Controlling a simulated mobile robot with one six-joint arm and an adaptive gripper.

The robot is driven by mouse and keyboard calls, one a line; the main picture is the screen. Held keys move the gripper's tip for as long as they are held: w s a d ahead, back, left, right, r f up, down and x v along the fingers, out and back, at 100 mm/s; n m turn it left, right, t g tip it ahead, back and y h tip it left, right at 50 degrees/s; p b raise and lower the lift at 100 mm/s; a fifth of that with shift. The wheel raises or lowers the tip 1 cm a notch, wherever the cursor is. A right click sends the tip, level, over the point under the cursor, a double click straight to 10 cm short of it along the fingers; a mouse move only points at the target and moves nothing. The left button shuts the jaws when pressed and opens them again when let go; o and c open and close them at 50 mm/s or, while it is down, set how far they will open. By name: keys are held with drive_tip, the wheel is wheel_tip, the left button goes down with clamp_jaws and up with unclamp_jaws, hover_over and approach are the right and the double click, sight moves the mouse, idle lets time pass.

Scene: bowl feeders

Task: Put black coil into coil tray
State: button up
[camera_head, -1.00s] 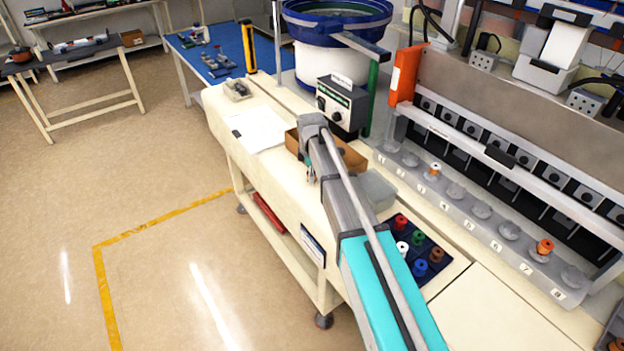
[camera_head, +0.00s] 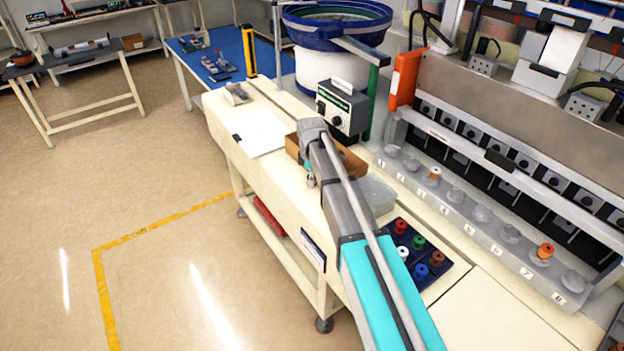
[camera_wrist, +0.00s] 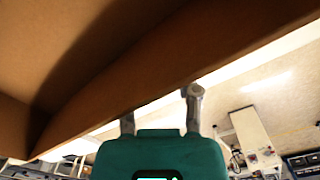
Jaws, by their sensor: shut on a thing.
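My gripper (camera_head: 310,182) is low over the cream bench, at the near left side of an open brown cardboard box (camera_head: 350,163). In the wrist view the teal gripper body shows at the bottom with two grey fingers (camera_wrist: 161,105) set apart. The box wall (camera_wrist: 100,110) is close in front and covers the finger ends. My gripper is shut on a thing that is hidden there. I cannot make out the black coil in any view. The dark coil tray (camera_head: 393,264) on the bench holds red, green, white, blue and brown coils and is partly behind my arm.
A translucent bin (camera_head: 377,193) stands between the box and the tray. A control box (camera_head: 343,108) and a blue-rimmed bowl feeder (camera_head: 335,30) stand behind. A machine with a numbered spindle row (camera_head: 482,214) is at right, with two coils on it. White paper (camera_head: 262,133) lies on the bench.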

drive_tip(key=shift+r, duration=0.15)
wheel_tip(320, 180, up, 2)
drive_tip(key=shift+r+p, duration=0.1)
drive_tip(key=shift+p, duration=1.15)
drive_tip(key=s+d+r+p, duration=0.2)
drive_tip(key=s+r+p, duration=0.8)
drive_tip(key=s, duration=0.3)
drive_tip(key=shift+s+d+r, duration=0.25)
drive_tip(key=shift+s+d, duration=0.1)
drive_tip(key=shift+d, duration=0.05)
drive_tip(key=shift+f, duration=0.1)
wheel_tip(320, 180, down, 10)
drive_tip(key=b, duration=0.9)
drive_tip(key=shift+r, duration=0.25)
drive_tip(key=shift+s, duration=0.15)
